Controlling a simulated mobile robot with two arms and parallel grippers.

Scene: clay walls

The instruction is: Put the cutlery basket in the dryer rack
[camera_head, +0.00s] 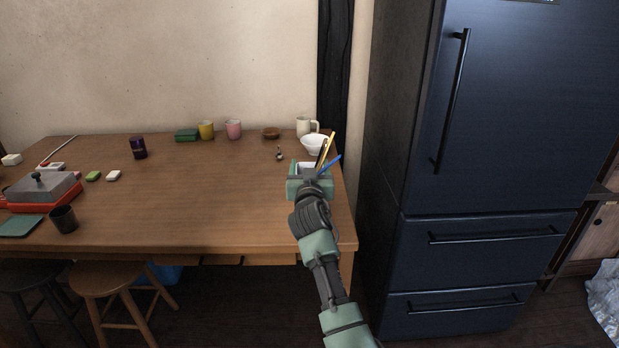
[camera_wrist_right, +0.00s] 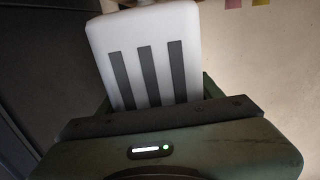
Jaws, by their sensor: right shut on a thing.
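The white cutlery basket (camera_wrist_right: 148,58) with dark upright slots fills the upper middle of the right wrist view. In the head view, a little of the white basket (camera_head: 306,166) shows at my right gripper, with yellow and blue sticks (camera_head: 327,153) rising from it. My right gripper (camera_head: 309,180) is shut on the basket, over the right end of the wooden table. The gripper hides most of the basket, and its height above the table is hard to tell. My left gripper is not in view. I see no dryer rack that I can make out.
A white bowl (camera_head: 314,144), a cream mug (camera_head: 306,126) and a spoon (camera_head: 279,154) are close behind the gripper. Cups stand along the table's (camera_head: 200,205) back. A grey-lidded red appliance (camera_head: 45,190) is at left. A dark fridge (camera_head: 490,150) stands right. The table's middle is clear.

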